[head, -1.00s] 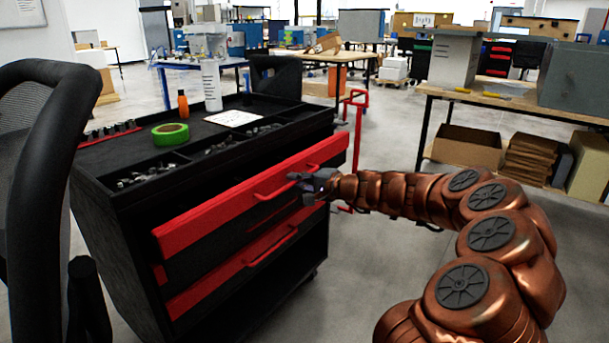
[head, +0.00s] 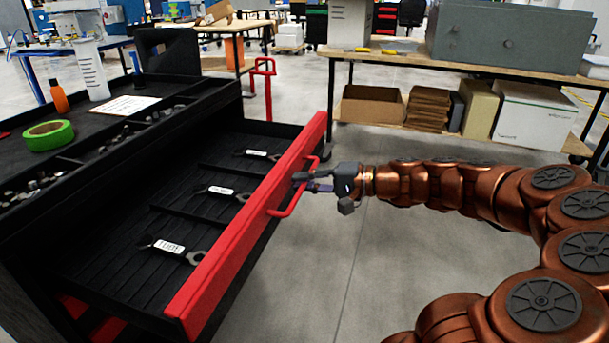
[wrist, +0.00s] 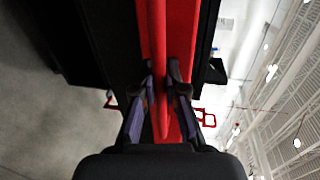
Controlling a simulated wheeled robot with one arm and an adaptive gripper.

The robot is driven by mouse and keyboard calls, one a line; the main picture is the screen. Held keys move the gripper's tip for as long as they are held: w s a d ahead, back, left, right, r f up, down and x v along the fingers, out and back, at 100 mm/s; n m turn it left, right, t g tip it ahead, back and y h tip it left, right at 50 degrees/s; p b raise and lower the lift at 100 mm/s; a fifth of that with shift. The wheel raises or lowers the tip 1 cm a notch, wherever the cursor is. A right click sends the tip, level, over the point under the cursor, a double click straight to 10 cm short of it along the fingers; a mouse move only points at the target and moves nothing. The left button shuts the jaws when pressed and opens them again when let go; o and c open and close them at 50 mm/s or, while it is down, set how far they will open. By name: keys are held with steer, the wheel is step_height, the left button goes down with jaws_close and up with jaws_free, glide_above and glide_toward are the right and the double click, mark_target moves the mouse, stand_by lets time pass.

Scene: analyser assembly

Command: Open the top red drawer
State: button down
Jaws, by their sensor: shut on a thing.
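The top red drawer (head: 250,222) of the black tool cart (head: 22,258) is pulled well out in the head view. Its black tray shows several labelled tools lying in compartments. The red bar handle (head: 284,212) is on the drawer's front face. My gripper (head: 303,182) is at the handle, toward its far end, with its fingers on it. In the wrist view my gripper (wrist: 160,88) has its two fingers on either side of the red handle (wrist: 159,40), shut on it. The exact finger contact is partly hidden in the head view.
On the cart top lie a green tape roll (head: 48,135), an orange bottle (head: 59,97) and a white bottle (head: 91,72). A workbench (head: 400,60) with boxes below stands behind my arm. Grey floor (head: 365,270) in front of the drawer is clear.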

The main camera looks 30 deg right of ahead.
steer(key=shift+s+d, duration=0.4)
steer(key=shift+d, duration=0.05)
steer(key=c, duration=1.2)
jaws_free()
steer(key=shift+d, duration=0.1)
steer(key=v, duration=1.2)
